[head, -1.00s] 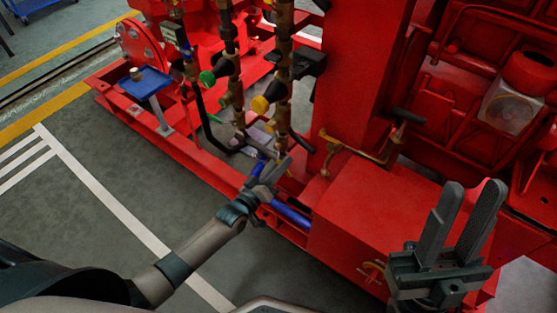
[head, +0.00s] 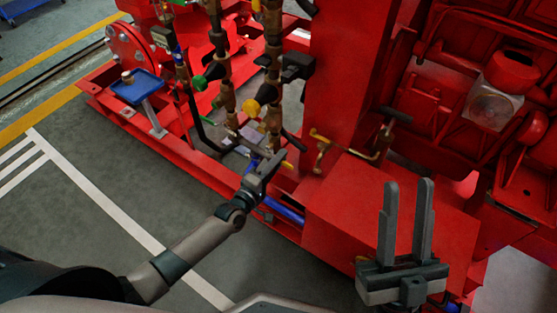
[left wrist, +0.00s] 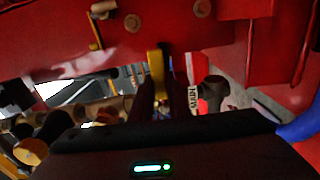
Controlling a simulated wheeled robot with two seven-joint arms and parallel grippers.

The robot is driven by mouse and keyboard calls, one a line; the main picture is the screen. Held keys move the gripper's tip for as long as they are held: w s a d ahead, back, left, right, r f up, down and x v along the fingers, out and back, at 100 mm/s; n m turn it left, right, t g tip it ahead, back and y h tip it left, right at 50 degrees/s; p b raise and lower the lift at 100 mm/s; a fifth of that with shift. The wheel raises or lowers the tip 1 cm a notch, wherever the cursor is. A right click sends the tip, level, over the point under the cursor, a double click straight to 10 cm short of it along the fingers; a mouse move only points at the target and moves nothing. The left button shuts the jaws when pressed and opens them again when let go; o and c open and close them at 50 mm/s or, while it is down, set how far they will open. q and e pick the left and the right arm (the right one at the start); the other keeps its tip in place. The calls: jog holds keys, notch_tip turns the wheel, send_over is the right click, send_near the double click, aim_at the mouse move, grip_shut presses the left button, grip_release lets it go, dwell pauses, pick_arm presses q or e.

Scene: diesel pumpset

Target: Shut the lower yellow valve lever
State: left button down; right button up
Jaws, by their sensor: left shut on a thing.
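The lower yellow valve lever (head: 287,165) shows as a small yellow piece just past the fingertips of my left gripper (head: 270,165), low at the foot of the brass pipes. In the left wrist view the yellow lever (left wrist: 155,68) stands upright at the tips of the dark fingers (left wrist: 164,90), which are shut on it. The fingers hide its lower part. My right gripper (head: 407,183) is open and empty, fingers pointing up, in front of the red box.
Vertical brass pipes (head: 273,60) carry a green knob (head: 199,83) and a yellow knob (head: 252,107) above my left gripper. A red box (head: 345,205) stands to the right. A white tag (left wrist: 193,100) hangs beside the fingers. The grey floor (head: 90,220) is clear.

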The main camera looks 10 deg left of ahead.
dwell(0.3)
pick_arm(q)
jog(key=c, duration=1.7)
grip_release()
